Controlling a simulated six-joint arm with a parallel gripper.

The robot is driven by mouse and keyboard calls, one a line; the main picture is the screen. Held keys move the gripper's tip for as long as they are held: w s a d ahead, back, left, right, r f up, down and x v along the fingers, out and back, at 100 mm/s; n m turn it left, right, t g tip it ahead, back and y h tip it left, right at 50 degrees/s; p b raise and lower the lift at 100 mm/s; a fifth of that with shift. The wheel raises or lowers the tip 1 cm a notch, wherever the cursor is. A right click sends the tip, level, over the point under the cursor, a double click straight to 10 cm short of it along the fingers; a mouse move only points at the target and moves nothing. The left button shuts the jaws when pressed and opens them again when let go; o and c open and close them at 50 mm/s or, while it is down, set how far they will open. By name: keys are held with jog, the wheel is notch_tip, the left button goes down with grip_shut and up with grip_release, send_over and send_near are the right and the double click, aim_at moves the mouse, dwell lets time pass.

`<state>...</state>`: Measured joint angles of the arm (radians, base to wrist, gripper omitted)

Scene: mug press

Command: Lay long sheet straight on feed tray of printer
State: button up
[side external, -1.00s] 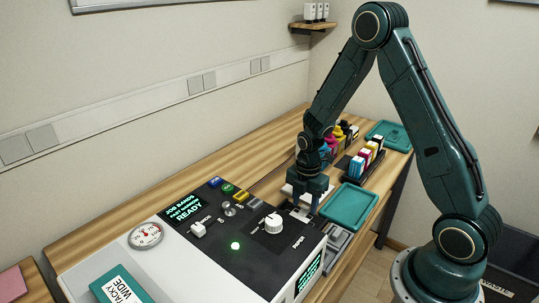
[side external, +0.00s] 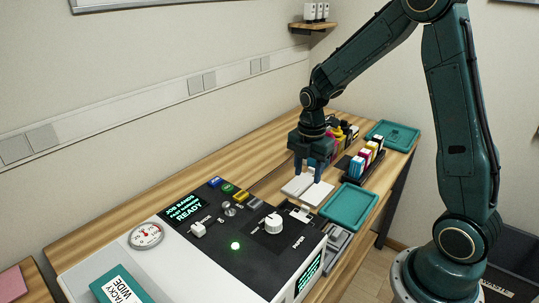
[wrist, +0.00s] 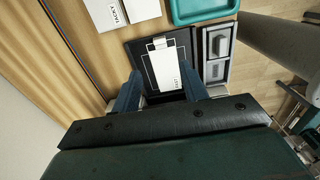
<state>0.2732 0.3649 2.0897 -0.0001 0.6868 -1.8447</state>
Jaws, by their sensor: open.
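My gripper (side external: 314,176) is open and empty, raised above the bench behind the printer (side external: 262,228). Its two blue fingers are apart in the wrist view (wrist: 160,92). A white sheet with small dark print (wrist: 170,72) lies on the dark feed tray (wrist: 137,50), inside or over a thin white outline. In the side view only a small white part of the sheet (side external: 300,213) shows.
Two white sheet stacks (side external: 300,188) lie on the bench beyond the feed tray; they show in the wrist view (wrist: 120,10). A teal tray (side external: 350,206) is to their right. Ink bottles and cartridges (side external: 366,160) stand farther back.

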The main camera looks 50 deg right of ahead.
jog(key=shift+r, duration=0.1)
dwell(0.5)
jog(key=s+a+r+m+t, duration=0.1)
jog(key=s+a+r+m, duration=0.25)
jog(key=r, duration=0.25)
jog(key=s+a+r+m+t, duration=0.2)
jog(key=s+r+m, duration=0.1)
jog(key=r+m, duration=0.25)
jog(key=s+a+r+m+t, duration=0.1)
jog(key=s+a+r+m, duration=0.1)
jog(key=s, duration=0.4)
jog(key=s+a+r+m+t, duration=0.1)
jog(key=s+a+r+m, duration=0.1)
jog(key=s+r+m, duration=0.2)
jog(key=s+m, duration=0.2)
jog(key=m, duration=0.1)
jog(key=shift+a+t, duration=0.3)
jog(key=shift+a, duration=0.05)
